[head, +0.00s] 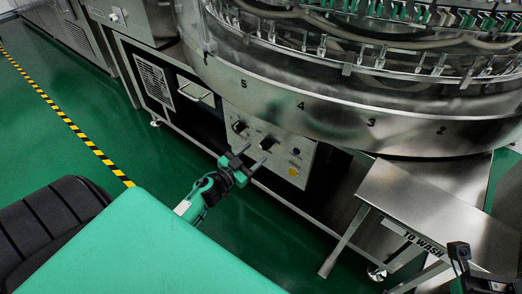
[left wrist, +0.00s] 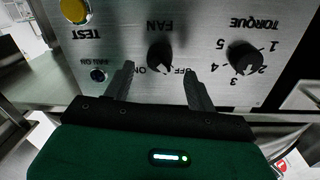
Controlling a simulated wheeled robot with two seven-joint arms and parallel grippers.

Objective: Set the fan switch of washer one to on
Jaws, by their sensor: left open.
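The washer's steel control panel (head: 280,150) is below the round rim in the head view. Its fan knob (head: 268,143) is black and also shows in the left wrist view (left wrist: 160,55), upside down, with ON and OFF marks beside it. I cannot tell which mark it points to. The small dark blue FAN ON lamp (left wrist: 98,75) does not look clearly lit. My left gripper (left wrist: 158,80) is open in front of the panel, its fingers either side of the fan knob in the picture and apparently apart from it. It also shows in the head view (head: 255,154).
The torque knob (left wrist: 241,56) and yellow TEST button (left wrist: 75,10) share the panel. A black part, seemingly my right gripper (head: 458,252), shows at the lower right. Green floor is clear before the washer.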

